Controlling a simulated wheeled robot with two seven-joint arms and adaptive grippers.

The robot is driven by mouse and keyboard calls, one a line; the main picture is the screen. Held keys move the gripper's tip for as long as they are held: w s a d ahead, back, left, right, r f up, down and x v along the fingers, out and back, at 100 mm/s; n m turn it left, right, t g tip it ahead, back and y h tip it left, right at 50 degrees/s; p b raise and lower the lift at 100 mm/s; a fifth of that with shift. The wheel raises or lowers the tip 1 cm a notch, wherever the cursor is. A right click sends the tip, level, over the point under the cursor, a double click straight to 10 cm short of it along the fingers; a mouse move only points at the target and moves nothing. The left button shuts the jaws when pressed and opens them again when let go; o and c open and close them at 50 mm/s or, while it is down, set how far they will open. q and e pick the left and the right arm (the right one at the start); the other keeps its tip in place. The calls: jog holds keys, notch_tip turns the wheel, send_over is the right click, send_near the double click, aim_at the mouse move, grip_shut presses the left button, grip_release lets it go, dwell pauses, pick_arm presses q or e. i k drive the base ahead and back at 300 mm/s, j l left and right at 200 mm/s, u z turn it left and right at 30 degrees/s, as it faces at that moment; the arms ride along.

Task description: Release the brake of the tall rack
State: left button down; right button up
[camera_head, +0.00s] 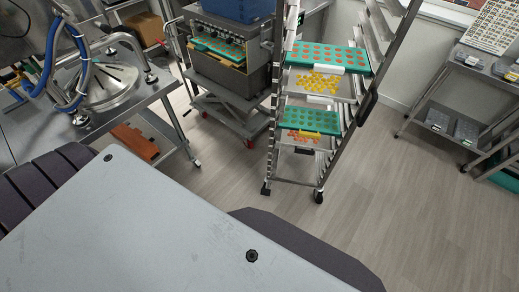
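The tall rack (327,165) is a metal frame on wheels, right of the middle in the head view, and its top is cut off. It holds green trays of orange and green gummies (330,57) and metal trays of yellow and orange pieces (318,82). Two dark casters show at its foot, one on the left (265,190) and one on the right (318,197). They are too small to tell the brake's position. Its other casters cannot be made out. Neither of my grippers is in view.
A depositor machine (228,70) on a wheeled cart (225,112) stands left of the rack. A steel table (150,88) with blue hoses (75,60) is at the left. A shelf cart (490,80) stands at the right. The floor (410,210) before and right of the rack is clear.

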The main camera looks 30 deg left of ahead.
aim_at(265, 191)
jog(key=u, duration=0.85)
